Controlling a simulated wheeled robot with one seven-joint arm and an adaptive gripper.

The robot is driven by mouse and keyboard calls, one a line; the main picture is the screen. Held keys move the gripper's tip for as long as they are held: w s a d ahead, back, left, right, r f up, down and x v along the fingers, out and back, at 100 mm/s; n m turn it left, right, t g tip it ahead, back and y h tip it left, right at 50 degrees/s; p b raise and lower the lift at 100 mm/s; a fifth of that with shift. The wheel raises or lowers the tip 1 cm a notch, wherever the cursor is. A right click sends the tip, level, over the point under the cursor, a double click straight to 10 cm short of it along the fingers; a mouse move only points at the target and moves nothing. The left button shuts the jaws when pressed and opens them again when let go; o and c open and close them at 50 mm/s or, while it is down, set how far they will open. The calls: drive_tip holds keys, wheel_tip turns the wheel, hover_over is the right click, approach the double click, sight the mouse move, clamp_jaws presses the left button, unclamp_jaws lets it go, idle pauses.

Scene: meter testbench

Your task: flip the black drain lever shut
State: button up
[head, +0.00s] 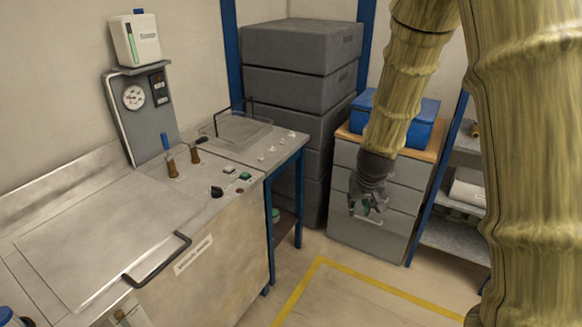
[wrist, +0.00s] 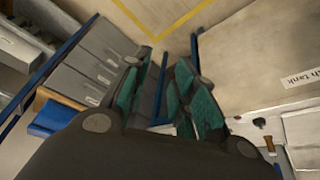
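The black drain lever (head: 201,140) tops a brown valve body on the bench's steel deck, at left centre in the head view. Its handle lies tilted to the right, close to flat. Beside it, to the left, a similar valve has a blue lever (head: 165,142) standing nearly upright. My gripper (head: 366,207) hangs in the air well to the right of the bench, in front of the grey drawers. In the wrist view my gripper (wrist: 163,75) shows green finger pads apart with nothing between them. The black lever cannot be made out in that view.
The tank lid has a black bar handle (head: 160,262). A clear tray (head: 236,130) stands behind the valves. Grey crates (head: 300,50) are stacked behind. The floor before the bench is clear.

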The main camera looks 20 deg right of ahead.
drive_tip(key=shift+n+g, duration=0.5)
drive_tip(key=shift+g, duration=0.2)
drive_tip(key=s+a+f, duration=0.1)
drive_tip(key=s+f, duration=0.1)
drive_tip(key=f, duration=0.2)
drive_tip(key=s+a+f, duration=0.1)
drive_tip(key=s+f, duration=0.1)
drive_tip(key=f, duration=0.3)
drive_tip(key=s+a+f, duration=0.1)
drive_tip(key=s+f, duration=0.1)
drive_tip(key=f, duration=0.3)
drive_tip(key=shift+s+a+b, duration=0.25)
drive_tip(key=shift+a+b, duration=0.05)
clamp_jaws()
drive_tip(key=s+a+f, duration=0.5)
drive_tip(key=s+f, duration=0.2)
drive_tip(key=s, duration=0.2)
drive_tip(key=s+a+f+n+g+y+b, duration=0.1)
drive_tip(key=s+a+f, duration=0.3)
drive_tip(key=s+f, duration=0.4)
drive_tip(key=s+a+f+n+g, duration=0.1)
drive_tip(key=s+a+f, duration=0.4)
drive_tip(key=s, duration=0.5)
wheel_tip(320, 180, down, 2)
drive_tip(key=shift+s+a+f+y+b, duration=0.25)
drive_tip(key=shift+s+a+y+b, duration=0.05)
drive_tip(key=shift+a+b, duration=0.05)
drive_tip(key=shift+a, duration=0.1)
